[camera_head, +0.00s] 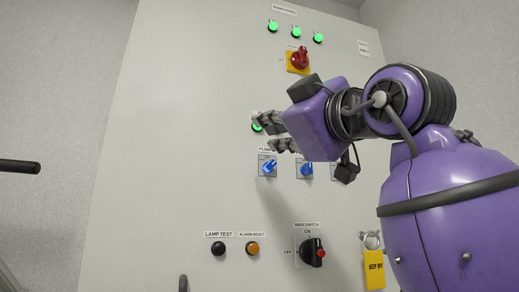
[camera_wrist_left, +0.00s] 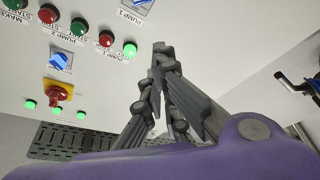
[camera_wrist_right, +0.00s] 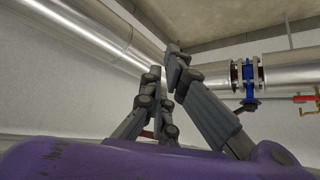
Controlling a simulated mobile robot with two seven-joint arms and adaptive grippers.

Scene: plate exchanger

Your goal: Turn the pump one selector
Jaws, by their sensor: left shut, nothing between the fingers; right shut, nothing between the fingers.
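The pump one selector (camera_head: 268,167) is a blue knob on a light plate on the cabinet front, its handle tilted; the label above it is partly readable as PUMP. In the left wrist view a blue selector (camera_wrist_left: 140,3) with a PUMP 1 label is cut by the top edge. My left gripper (camera_head: 269,132) is just above the selector in the head view, apart from it, over the button row. Its fingers are shut and empty (camera_wrist_left: 158,50). My right gripper (camera_wrist_right: 167,62) is shut and empty, away from the cabinet near pipes, and not identifiable in the head view.
A red rotary switch (camera_head: 299,58) and green lamps are above. The main switch (camera_head: 312,252), lamp test button (camera_head: 218,248) and a yellow tag (camera_head: 374,270) are below. Silver pipes (camera_wrist_right: 202,78) run near my right gripper.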

